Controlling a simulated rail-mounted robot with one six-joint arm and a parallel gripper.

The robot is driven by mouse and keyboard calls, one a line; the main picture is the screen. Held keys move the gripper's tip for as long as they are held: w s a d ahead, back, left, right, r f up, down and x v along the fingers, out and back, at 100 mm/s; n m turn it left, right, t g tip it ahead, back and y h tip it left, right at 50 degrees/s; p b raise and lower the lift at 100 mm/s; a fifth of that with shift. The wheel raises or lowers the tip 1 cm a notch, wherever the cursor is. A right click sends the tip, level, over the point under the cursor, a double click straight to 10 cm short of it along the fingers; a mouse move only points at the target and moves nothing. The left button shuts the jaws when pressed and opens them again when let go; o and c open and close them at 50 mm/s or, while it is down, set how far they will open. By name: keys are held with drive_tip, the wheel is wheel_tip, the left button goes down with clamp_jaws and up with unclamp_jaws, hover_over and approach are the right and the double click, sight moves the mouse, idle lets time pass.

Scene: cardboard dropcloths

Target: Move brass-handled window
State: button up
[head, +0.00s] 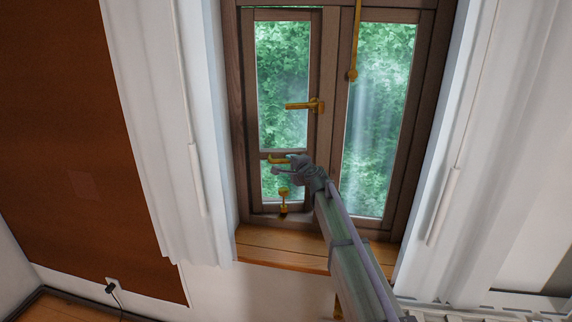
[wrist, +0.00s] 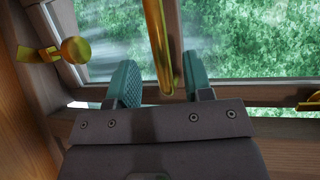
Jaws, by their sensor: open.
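The brown wooden window (head: 331,90) has a narrower left pane and a taller right pane with green foliage behind. A brass handle (head: 303,105) sits on the left sash, a second brass piece (head: 278,159) on its crossbar, and a third (head: 283,200) near its foot. My gripper (head: 284,165) is in front of the sash at the crossbar piece. In the wrist view a brass bar (wrist: 158,45) comes down between the two teal fingers (wrist: 159,84). The fingers are apart on either side of it. I cannot tell whether either touches it.
A brass knob (wrist: 75,50) shows at left in the wrist view. The wooden sill (head: 275,246) lies below. White curtains (head: 165,120) flank the window, and a brown board (head: 70,130) covers the left wall.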

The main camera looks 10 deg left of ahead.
sight(287, 162)
drive_tip(key=x, duration=0.5)
drive_tip(key=shift+w+b, duration=0.1)
drive_tip(key=shift+b, duration=0.2)
clamp_jaws()
